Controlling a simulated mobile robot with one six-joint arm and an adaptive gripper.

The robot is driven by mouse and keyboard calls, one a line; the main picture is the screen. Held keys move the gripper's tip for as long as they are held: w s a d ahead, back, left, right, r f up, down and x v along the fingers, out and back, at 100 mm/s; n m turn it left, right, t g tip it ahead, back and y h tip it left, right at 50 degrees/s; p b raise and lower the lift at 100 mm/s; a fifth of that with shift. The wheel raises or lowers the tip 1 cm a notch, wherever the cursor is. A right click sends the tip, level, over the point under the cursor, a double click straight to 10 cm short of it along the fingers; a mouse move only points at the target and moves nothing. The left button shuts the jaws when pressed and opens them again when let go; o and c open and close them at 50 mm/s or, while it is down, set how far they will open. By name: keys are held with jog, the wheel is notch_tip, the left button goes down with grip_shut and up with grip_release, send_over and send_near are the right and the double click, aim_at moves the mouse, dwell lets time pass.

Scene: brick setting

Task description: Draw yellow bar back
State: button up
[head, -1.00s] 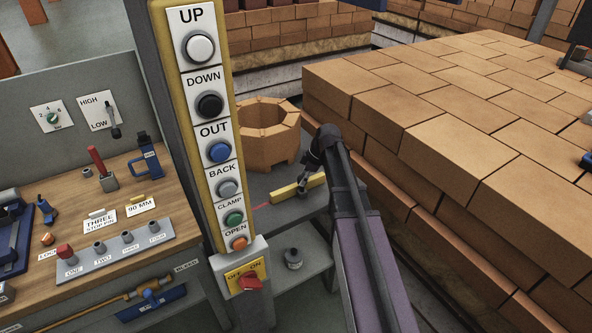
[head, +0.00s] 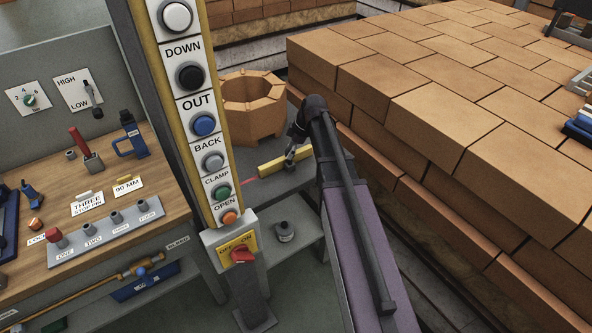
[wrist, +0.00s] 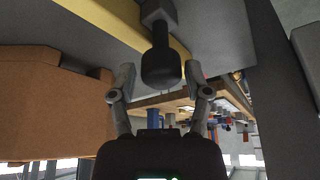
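The yellow bar (head: 269,167) lies on a grey shelf beside the brick ring, behind the button post in the head view. In the wrist view the yellow bar (wrist: 122,28) runs across the top, with a dark rounded knob (wrist: 161,66) standing out from it. My gripper (wrist: 160,75) is open, with one finger on each side of the knob and a visible gap on both sides. In the head view my gripper (head: 291,157) is at the bar, small and partly hidden by my arm.
A post with OUT (head: 204,123) and BACK (head: 212,160) buttons stands left of my arm, with a red switch (head: 242,254) below. An octagonal brick ring (head: 253,104) sits behind the bar. A large brick stack (head: 440,120) is close on the right. A workbench (head: 165,190) is at left.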

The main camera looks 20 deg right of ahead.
jog(key=w+a, duration=0.1)
jog(key=w, duration=0.3)
jog(key=w+a, duration=0.1)
jog(key=w, duration=0.3)
jog(key=w+a, duration=0.2)
jog(key=w, duration=0.3)
jog(key=shift+w+r+p, duration=0.2)
jog(key=shift+r+p, duration=0.1)
jog(key=p+v, duration=1.3)
jog(key=v, duration=0.1)
jog(key=s+a+f+m+h+b, duration=0.2)
jog(key=s+m, duration=0.5)
jog(key=s, duration=0.9)
jog(key=s+a+f+m+g+h+b, duration=0.1)
jog(key=s+m, duration=0.6)
jog(key=s, duration=0.9)
jog(key=shift+a+f+h+b, duration=0.6)
jog(key=shift+a+f, duration=0.15)
jog(key=shift+f, duration=0.55)
jog(key=shift+w, duration=0.1)
